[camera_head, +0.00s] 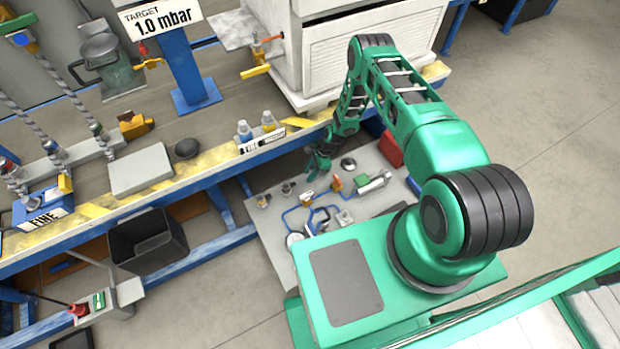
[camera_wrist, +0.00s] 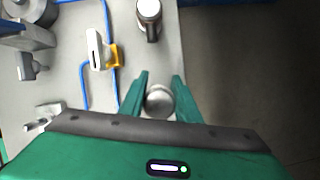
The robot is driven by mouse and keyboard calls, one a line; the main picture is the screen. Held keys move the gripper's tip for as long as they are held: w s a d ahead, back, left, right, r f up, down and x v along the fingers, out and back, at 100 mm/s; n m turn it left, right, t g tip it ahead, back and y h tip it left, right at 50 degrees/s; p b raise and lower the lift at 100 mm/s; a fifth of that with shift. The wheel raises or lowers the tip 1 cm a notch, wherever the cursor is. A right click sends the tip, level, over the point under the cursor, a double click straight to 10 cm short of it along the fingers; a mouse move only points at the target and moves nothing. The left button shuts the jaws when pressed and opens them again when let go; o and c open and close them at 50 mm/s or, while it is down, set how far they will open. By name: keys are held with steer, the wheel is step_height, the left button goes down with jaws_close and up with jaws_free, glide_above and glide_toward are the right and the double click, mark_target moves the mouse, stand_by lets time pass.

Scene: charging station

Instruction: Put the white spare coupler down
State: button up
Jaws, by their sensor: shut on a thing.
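My gripper (camera_wrist: 160,92) has its two green fingers on either side of a pale, round-topped thing, which I take to be the white spare coupler (camera_wrist: 160,102). Its lower part is hidden behind the gripper body in the wrist view. In the head view my gripper (camera_head: 315,172) hangs over the grey board (camera_head: 268,224) beside the bench, and the held thing cannot be made out there. I cannot tell whether the held thing touches the board.
Blue tubing (camera_wrist: 83,85), a white fitting with a yellow clip (camera_wrist: 97,50) and a white-topped cylinder (camera_wrist: 149,12) are on the board near my gripper. The bench's yellow-striped edge (camera_head: 215,157) runs alongside. A black bin (camera_head: 148,240) stands left.

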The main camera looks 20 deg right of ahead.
steer(key=shift+w+d+f, duration=0.2)
steer(key=shift+f, duration=1.95)
steer(key=o, duration=1.2)
steer(key=v, duration=0.7)
steer(key=shift+d+r, duration=0.15)
steer(key=shift+r, duration=0.05)
steer(key=shift+s+r, duration=0.1)
